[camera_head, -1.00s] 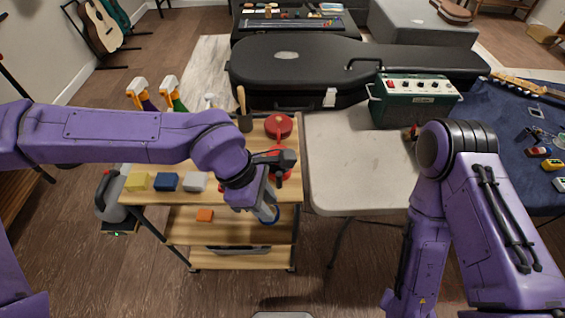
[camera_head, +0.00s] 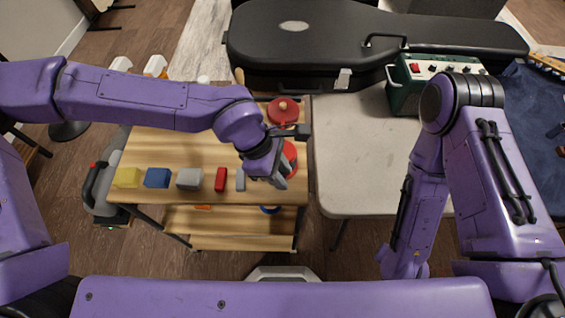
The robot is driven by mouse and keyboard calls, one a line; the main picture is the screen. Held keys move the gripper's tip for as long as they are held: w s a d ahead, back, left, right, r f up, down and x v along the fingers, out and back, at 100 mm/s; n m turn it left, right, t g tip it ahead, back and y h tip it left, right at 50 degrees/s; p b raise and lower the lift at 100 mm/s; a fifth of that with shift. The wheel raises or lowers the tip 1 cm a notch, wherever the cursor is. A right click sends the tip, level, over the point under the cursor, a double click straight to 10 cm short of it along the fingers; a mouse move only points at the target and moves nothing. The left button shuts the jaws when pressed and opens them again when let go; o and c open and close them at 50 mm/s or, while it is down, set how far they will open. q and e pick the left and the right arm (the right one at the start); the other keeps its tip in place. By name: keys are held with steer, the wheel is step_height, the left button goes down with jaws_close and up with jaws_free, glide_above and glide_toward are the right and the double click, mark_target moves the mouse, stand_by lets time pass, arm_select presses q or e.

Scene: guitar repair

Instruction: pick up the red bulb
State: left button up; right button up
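A red rounded thing (camera_head: 291,152) on the wooden cart top is partly hidden behind my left gripper; it may be the red bulb, but I cannot tell for sure. A second red round thing (camera_head: 284,110) with a small knob-like top lies further back on the cart. My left gripper (camera_head: 279,180) hangs over the cart's right part, grey fingers pointing down, just in front of the first red thing. I cannot tell whether its fingers are apart or whether they touch anything. My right arm is folded at the right; its gripper is out of view.
The cart (camera_head: 150,205) also carries a yellow block (camera_head: 127,177), a blue block (camera_head: 157,178), a grey block (camera_head: 190,179) and a red block (camera_head: 221,179). A pale table (camera_head: 360,160) stands to the right with a green amplifier (camera_head: 405,98). A black guitar case (camera_head: 320,45) lies behind.

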arm_select(q)
steer(key=x, duration=0.4)
steer(key=shift+w+a+f, duration=0.1)
steer(key=shift+w+f, duration=0.1)
steer(key=shift+f, duration=0.3)
jaws_close()
steer(key=shift+r, duration=0.15)
